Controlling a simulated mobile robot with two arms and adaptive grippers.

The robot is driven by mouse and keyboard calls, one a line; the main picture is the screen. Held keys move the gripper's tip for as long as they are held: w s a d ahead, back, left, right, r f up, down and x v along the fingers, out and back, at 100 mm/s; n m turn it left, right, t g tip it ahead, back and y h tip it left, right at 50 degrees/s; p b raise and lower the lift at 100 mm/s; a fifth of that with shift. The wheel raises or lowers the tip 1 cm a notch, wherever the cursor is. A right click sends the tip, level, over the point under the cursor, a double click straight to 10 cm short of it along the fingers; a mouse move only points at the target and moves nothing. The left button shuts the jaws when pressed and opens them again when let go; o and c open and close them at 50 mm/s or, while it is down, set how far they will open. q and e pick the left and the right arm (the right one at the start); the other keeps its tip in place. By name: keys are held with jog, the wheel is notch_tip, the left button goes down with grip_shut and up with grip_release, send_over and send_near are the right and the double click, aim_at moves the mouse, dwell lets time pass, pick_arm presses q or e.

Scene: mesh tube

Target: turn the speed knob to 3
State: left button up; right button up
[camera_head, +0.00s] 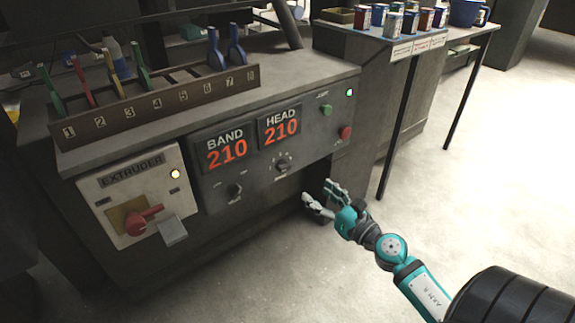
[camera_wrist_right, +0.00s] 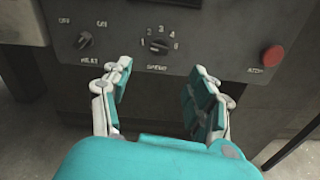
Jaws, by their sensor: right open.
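The speed knob (camera_wrist_right: 158,45) is a small dark knob on the grey machine front (camera_wrist_right: 220,55), inside an arc of numbers from 1 to 6. I cannot tell for sure which number its pointer faces. It also shows in the head view (camera_head: 283,166), below the HEAD display. My right gripper (camera_head: 318,194) is open and empty, in front of the panel, low and to the right of the knob in the head view. In the right wrist view its fingers (camera_wrist_right: 160,75) are spread, with the knob above and between them, apart from it. My left gripper is out of view.
A second knob (camera_wrist_right: 86,40) with OFF and ON marks sits to the left, and a red stop button (camera_wrist_right: 273,57) to the right. An extruder box (camera_head: 140,195) with a red handle is at left. A thin-legged table (camera_head: 400,40) stands at right; the floor in front is clear.

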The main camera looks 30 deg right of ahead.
jog(key=p, duration=0.1)
send_near(287, 168)
jog(key=w, duration=0.8)
jog(key=shift+w+a, duration=0.1)
jog(key=shift+a, duration=0.15)
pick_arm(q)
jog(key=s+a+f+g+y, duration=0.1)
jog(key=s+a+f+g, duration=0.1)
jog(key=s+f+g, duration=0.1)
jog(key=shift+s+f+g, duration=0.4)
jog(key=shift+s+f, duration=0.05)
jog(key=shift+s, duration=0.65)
pick_arm(e)
jog(key=shift+w+a, duration=0.1)
jog(key=shift+w, duration=0.65)
jog(key=shift+c, duration=0.2)
jog(key=c, duration=1.1)
